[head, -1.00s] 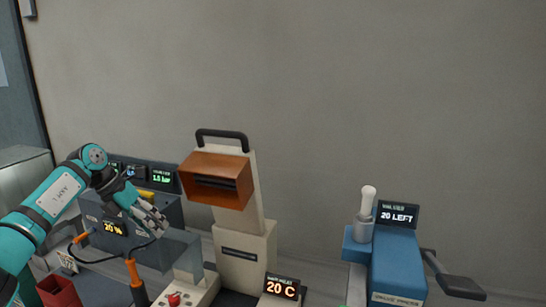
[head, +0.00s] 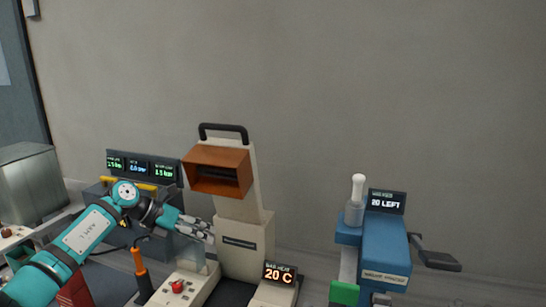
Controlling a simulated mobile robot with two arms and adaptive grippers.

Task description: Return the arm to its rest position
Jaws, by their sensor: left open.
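My left arm, teal and black, comes in from the lower left of the head view. Its gripper (head: 203,230) is open and empty. It is in front of the cream machine (head: 243,243) with the orange-brown hood (head: 218,170), on that machine's left side. I cannot tell whether it touches anything. My right gripper is not in view.
A display panel (head: 142,167) stands behind my arm. An orange-handled tool (head: 139,262) stands upright below the gripper. A "20 C" display (head: 279,274) is at the front. The blue machine (head: 385,250) with a black lever (head: 437,259) stands right. The wall above is clear.

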